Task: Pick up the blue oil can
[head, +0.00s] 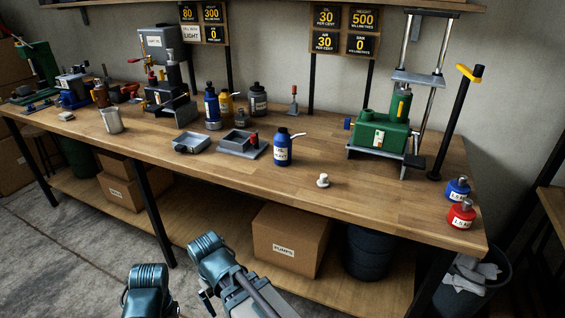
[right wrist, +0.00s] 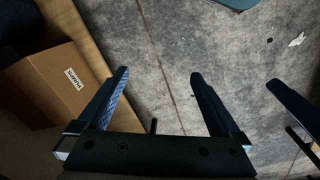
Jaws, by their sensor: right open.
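The blue oil can (head: 283,151) stands upright on the wooden workbench (head: 340,196), near its front edge. It has a white label, a dark top and a pale spout pointing right. My right gripper (right wrist: 159,75) is open and empty over the floor in the right wrist view. The oil can is not in that view. In the head view my arms are low at the bottom, in front of the bench and well below the can. One dark finger at the right of the right wrist view looks like part of my left gripper; its opening cannot be told.
A grey tray (head: 239,144) stands just left of the can; a small white knob-like piece (head: 323,181) lies to its right. A taller blue bottle (head: 212,107) and a green press (head: 383,133) stand further back. A cardboard box (head: 290,241) sits under the bench.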

